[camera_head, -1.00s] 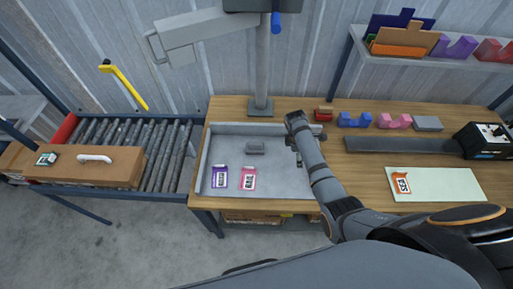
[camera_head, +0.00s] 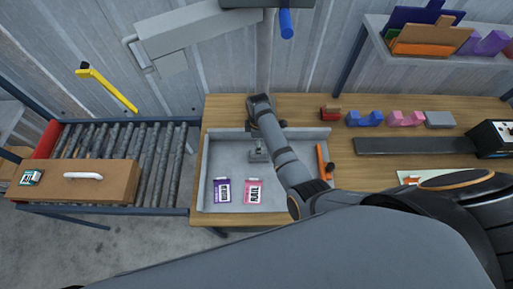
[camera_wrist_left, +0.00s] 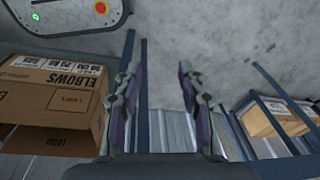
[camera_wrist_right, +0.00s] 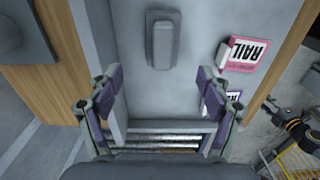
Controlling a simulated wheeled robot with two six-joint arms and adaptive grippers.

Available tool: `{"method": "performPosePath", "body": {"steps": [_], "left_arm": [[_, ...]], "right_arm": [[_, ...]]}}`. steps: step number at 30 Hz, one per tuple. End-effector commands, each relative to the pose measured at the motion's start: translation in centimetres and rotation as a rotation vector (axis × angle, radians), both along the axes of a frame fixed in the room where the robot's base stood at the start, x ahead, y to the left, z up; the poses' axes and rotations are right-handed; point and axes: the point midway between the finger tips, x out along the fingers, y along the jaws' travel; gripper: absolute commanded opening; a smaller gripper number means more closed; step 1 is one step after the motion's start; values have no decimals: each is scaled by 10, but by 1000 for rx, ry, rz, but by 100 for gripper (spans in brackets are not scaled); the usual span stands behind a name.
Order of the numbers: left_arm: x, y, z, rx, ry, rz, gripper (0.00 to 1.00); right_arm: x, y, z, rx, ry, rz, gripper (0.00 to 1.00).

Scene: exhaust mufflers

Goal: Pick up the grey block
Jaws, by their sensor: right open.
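The grey block (camera_wrist_right: 163,42) lies on the floor of the grey tray (camera_head: 205,165). In the head view the grey block (camera_head: 259,157) is partly covered by my right gripper. My right gripper (camera_wrist_right: 157,80) is open and empty above the tray; in the right wrist view the block lies ahead of the fingertips, roughly centred between them and apart from them. My left gripper (camera_wrist_left: 158,70) is open and empty, seen only in its own wrist view, away from the tray.
A purple label card (camera_head: 221,190) and a pink one (camera_head: 253,190) lie in the tray's front. An orange-handled tool (camera_head: 322,158) is by the tray's right wall. Another grey block (camera_head: 439,119) stands on the table at right. A roller conveyor (camera_head: 150,160) carries a carton (camera_head: 105,182).

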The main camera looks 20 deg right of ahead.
Motion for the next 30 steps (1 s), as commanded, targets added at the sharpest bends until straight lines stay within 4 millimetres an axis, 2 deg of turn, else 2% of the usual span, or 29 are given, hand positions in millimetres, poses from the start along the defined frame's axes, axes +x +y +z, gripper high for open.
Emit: {"method": "performPosePath", "body": {"steps": [4,6,9,12,16,18,20,23,27,30], "left_arm": [[-34,0,-3,0,51,2,40],[-46,0,-5,1,68,2,40],[-53,1,-5,1,78,3,40],[-47,0,-5,1,69,2,40],[-22,0,-8,0,32,1,40],[-11,0,-15,0,13,0,40],[-7,0,-24,0,8,0,40],[-12,0,-45,0,16,0,40],[-28,0,-69,0,40,1,40],[-35,0,-72,0,51,2,40]], "right_arm": [[-1,-1,-24,-2,5,0,78],[-1,-1,-37,-1,4,0,78],[0,-1,-48,-1,1,-1,78],[0,-1,-51,0,1,-1,78],[0,-1,-55,0,1,-1,78],[0,-1,-62,0,1,-1,78],[0,-2,-70,0,0,-1,78],[1,-2,-86,0,0,-1,78],[0,-3,-105,0,1,-1,78],[1,-3,-106,0,0,-1,78]]}}
